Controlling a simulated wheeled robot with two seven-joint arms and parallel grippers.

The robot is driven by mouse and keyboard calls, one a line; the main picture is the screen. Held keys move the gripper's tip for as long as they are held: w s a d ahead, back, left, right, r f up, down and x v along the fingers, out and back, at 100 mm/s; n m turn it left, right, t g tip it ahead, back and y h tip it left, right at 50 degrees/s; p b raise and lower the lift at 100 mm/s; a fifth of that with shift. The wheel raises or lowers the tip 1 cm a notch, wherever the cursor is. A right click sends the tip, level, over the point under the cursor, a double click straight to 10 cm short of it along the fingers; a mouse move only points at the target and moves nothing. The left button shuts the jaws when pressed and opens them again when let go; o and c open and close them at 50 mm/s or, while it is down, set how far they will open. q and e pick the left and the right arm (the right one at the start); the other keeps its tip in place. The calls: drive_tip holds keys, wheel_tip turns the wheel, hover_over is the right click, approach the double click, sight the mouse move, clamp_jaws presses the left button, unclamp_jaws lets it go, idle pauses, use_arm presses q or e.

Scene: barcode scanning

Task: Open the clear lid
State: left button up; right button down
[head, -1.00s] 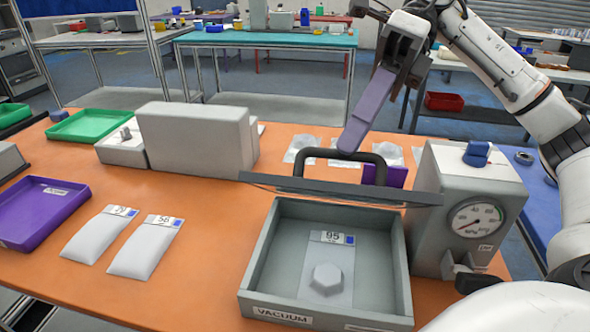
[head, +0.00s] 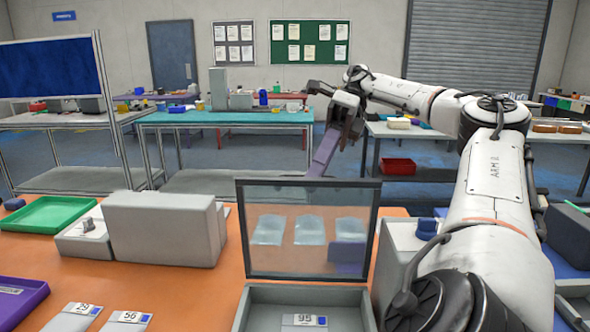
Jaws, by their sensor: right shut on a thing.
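The clear lid (head: 310,228) stands about upright at the back of the grey vacuum box (head: 250,299), with its dark frame facing me. The box is open in front of it, and a pouch marked 95 (head: 304,322) lies inside, cut off by the picture's lower edge. My right gripper (head: 340,127) is above and beyond the lid's top edge, shut on a flat purple bar (head: 325,150). The bar points down to the top edge; I cannot tell whether it touches. The lid's black handle does not show now. My left gripper is out of view.
A large grey block (head: 163,228) stands left of the lid. Several pouches lie behind the lid, seen through it. A green tray (head: 45,213), a purple tray (head: 15,300) and pouches marked 29 (head: 75,318) and 56 (head: 127,320) are at left. My right arm covers the gauge unit.

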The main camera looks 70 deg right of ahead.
drive_tip(key=shift+d+f, duration=0.15)
drive_tip(key=shift+f, duration=0.55)
drive_tip(key=c, duration=1.9)
unclamp_jaws()
drive_tip(key=shift+o, duration=0.4)
drive_tip(key=shift+w+d, duration=0.1)
drive_tip(key=shift+d, duration=0.1)
drive_tip(key=shift+a+r, duration=0.1)
drive_tip(key=shift+r, duration=0.15)
